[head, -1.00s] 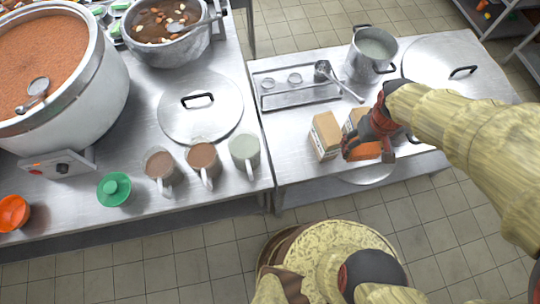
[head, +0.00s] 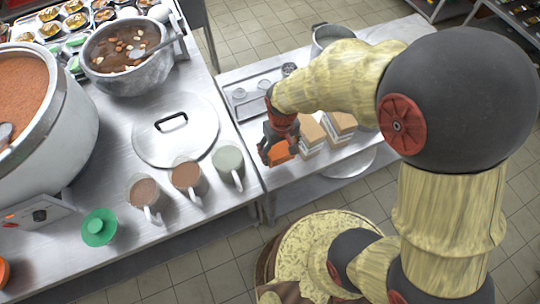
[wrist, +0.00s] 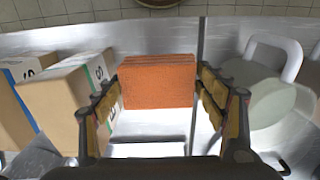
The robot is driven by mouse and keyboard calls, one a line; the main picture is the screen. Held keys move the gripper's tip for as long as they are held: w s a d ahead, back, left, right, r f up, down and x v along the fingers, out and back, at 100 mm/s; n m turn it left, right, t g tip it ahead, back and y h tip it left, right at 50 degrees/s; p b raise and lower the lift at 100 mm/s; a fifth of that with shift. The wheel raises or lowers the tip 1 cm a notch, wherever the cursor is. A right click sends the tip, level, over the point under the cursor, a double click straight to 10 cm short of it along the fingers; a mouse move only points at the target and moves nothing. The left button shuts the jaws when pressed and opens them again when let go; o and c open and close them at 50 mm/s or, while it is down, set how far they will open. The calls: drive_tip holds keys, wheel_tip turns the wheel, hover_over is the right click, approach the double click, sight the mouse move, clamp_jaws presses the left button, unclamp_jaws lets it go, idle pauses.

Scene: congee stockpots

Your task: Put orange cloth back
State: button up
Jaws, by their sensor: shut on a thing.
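The orange cloth (wrist: 157,82) is a folded block between my gripper's two fingers in the wrist view. In the head view the orange cloth (head: 279,153) shows at the fingertips, left of the cardboard boxes. My gripper (head: 268,150) is shut on it and holds it near the left edge of the right-hand table (head: 285,198). In the wrist view my gripper (wrist: 160,95) has a finger on each side of the cloth. I cannot tell how high above the table the cloth is.
Cardboard boxes (head: 311,131) stand right of my gripper. A mug of pale liquid (head: 228,162) and two brown-filled mugs stand on the left table, near its right edge. A lid (head: 175,130) lies behind them.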

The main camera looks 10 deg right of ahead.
sight(272, 151)
drive_tip(key=f, duration=0.1)
drive_tip(key=w+a+f, duration=0.1)
drive_tip(key=w+a+f+b, duration=0.1)
drive_tip(key=f, duration=0.1)
drive_tip(key=shift+w+f, duration=0.1)
drive_tip(key=shift+w, duration=0.1)
drive_tip(key=f, duration=0.1)
drive_tip(key=f+b, duration=0.1)
drive_tip(key=f, duration=0.1)
drive_tip(key=shift+w+a+f, duration=0.2)
drive_tip(key=shift+w+f, duration=0.05)
drive_tip(key=shift+f, duration=0.15)
drive_tip(key=shift+r, duration=0.1)
drive_tip(key=o, duration=1)
drive_tip(key=shift+o, duration=0.2)
